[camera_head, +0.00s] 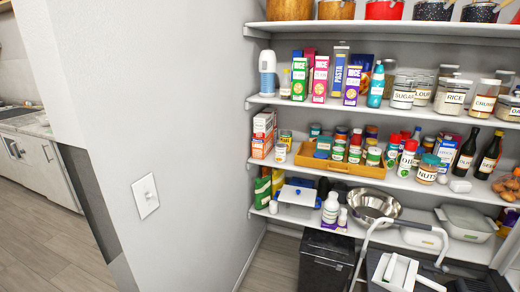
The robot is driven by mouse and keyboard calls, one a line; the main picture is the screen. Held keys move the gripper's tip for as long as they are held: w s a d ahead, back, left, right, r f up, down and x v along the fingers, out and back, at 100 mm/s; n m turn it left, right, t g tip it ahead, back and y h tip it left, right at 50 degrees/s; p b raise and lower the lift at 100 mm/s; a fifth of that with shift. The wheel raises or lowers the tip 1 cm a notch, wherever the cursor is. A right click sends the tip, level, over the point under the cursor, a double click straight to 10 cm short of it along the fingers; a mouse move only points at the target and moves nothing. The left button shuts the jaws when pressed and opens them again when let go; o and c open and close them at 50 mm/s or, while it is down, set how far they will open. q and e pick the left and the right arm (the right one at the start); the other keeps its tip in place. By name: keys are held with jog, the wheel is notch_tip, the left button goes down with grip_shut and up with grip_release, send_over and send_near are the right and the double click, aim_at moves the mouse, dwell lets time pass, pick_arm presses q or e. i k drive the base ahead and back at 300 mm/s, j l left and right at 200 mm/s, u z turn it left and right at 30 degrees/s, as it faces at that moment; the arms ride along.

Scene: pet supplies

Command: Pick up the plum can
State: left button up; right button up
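No can is readable as the plum can at this size. Several small cans and jars stand in and around a wooden tray (348,167) on the middle shelf of the pantry. A can with a pale label (281,153) stands just left of the tray, with a yellowish can (286,137) behind it. Inside the tray are jars with green, red and blue lids, partly hiding each other. Neither of my grippers can be made out in the head view.
White shelves (430,108) hold boxes, jars and bottles closely packed. A metal bowl (372,205) and white containers stand on the lower shelf. A white curved frame (400,227) and a dark bin (325,262) stand in front. A wall with a switch (146,195) is at left; open floor lies beyond.

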aim_at(281, 148)
jog(key=k, duration=0.2)
jog(key=i+l, duration=0.15)
jog(key=i, duration=0.5)
jog(key=i+l+z, duration=0.1)
jog(key=i, duration=0.55)
jog(key=i+l+z, duration=0.1)
jog(key=i, duration=0.55)
jog(key=l, duration=0.1)
